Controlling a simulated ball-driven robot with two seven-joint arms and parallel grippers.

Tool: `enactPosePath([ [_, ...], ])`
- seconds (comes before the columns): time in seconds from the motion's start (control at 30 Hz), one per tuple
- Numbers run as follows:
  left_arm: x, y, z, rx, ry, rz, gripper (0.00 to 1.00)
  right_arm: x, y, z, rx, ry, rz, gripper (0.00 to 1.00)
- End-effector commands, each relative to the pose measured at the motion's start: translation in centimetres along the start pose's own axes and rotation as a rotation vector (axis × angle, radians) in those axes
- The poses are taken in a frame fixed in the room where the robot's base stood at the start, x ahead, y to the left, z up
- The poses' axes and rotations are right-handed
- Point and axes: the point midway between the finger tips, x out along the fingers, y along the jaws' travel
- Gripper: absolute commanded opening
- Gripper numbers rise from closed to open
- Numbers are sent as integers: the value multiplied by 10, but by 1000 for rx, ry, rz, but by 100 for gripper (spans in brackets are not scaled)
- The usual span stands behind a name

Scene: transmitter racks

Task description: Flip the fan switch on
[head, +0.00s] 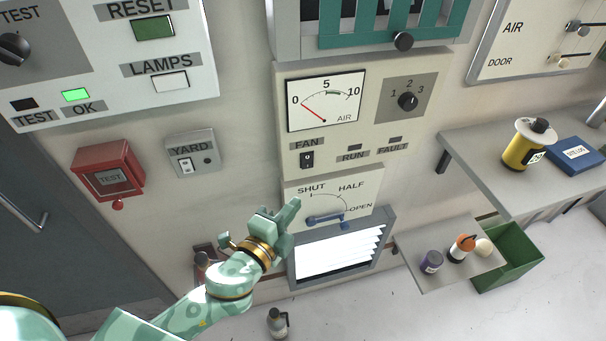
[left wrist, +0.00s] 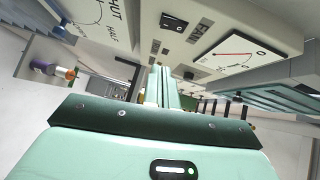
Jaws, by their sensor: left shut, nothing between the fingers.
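The fan switch (head: 307,159) is a small black rocker under the FAN label on the cream panel (head: 338,146). It also shows in the left wrist view (left wrist: 173,22), near the top beside the FAN label. I cannot tell its position for sure. The AIR gauge (head: 325,101) above it has its red needle near 0. The RUN lamp (head: 352,148) and FAULT lamp (head: 394,139) are dark. My left gripper (head: 293,207) is shut and empty, below the switch and in front of the damper plate's left side. In the left wrist view its fingers (left wrist: 160,85) are together, apart from the switch.
The blue damper lever (head: 324,219) and a louvred vent (head: 340,250) are close to my left gripper. A shelf (head: 470,160) juts out at the right.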

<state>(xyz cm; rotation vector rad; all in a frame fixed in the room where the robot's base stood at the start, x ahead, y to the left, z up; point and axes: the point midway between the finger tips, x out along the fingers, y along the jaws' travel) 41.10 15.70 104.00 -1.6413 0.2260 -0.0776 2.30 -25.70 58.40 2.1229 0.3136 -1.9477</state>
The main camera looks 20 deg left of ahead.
Motion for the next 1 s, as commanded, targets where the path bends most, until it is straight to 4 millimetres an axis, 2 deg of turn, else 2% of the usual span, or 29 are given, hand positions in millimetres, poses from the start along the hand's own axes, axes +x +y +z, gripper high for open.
enactPosePath([
  [0.1, 27, -3, 0, 2, -1, -4, 0, -3, -2, -1, 0, 2, -2, 48],
  [0.33, 75, -1, 0, 1, -1, -2, 0, -3, -8, -4, 2, 5, -11, 48],
  [0.4, 83, 0, 9, 3, -1, 0, 0, -2, -9, -4, 3, 5, -12, 48],
  [0.63, 99, 0, 26, 1, -1, 0, 0, -1, -8, -3, 2, 4, -10, 48],
  [1.0, 101, 0, 29, -1, -1, 0, 0, -1, -2, -1, 0, 2, -3, 48],
])
